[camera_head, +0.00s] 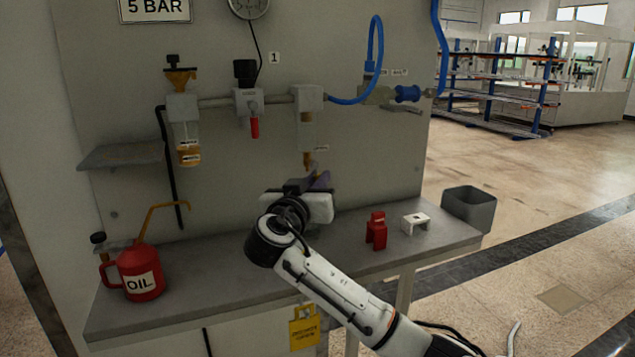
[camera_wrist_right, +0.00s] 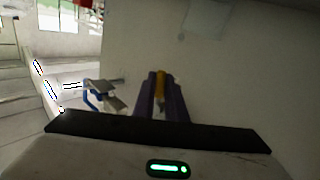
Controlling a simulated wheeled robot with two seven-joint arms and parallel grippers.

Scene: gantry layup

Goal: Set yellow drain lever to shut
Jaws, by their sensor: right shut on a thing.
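The yellow drain lever (camera_wrist_right: 160,84) shows as a narrow yellow piece between the two purple fingers of my right gripper (camera_wrist_right: 161,98) in the right wrist view. The fingers are shut on it. In the head view my right gripper (camera_head: 320,181) is at the panel, just below the grey unit with an orange-brown lower end (camera_head: 307,158). The gripper body and fingers hide most of the lever there, so its angle cannot be told. My left gripper is not in view.
A bench (camera_head: 225,275) runs below the panel. A red-handled valve (camera_head: 254,127) and a blue hose (camera_head: 378,50) are above the gripper.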

